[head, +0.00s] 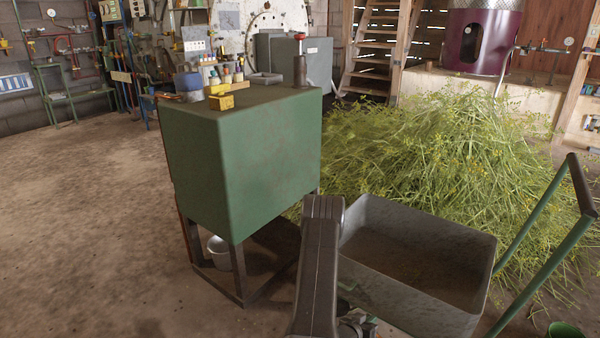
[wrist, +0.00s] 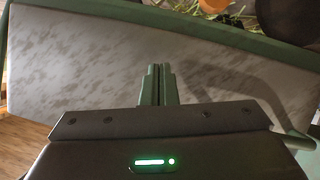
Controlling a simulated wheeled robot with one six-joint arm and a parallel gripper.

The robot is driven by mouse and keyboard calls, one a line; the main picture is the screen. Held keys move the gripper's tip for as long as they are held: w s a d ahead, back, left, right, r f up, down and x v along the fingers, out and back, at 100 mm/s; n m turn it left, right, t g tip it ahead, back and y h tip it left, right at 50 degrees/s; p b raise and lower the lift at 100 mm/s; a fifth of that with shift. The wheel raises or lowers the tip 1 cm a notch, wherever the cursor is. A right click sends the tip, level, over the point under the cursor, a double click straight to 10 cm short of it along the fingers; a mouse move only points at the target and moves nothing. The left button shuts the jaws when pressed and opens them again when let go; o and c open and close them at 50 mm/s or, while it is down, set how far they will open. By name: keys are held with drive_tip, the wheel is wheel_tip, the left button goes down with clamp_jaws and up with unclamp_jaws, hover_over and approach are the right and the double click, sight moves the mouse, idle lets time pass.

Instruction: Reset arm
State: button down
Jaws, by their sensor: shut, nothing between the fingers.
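My arm (head: 318,265) rises at the bottom middle of the head view, in front of the grey cart tray. In the wrist view my gripper (wrist: 158,70) shows at the centre. Its two narrow fingers are together with nothing between them. Behind the fingers is a mottled grey surface with a green rim. In the head view the fingertips are not clearly visible.
A grey cart tray (head: 370,215) with a green handle (head: 535,235) stands close by at right. A green cabinet (head: 235,160) on legs stands left of my arm, with a bucket (head: 219,252) beneath. Cut herbs (head: 420,150) are heaped behind. The floor at left is clear.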

drive_tip(key=shift+p+v, duration=0.5)
drive_tip(key=shift+v, duration=1.95)
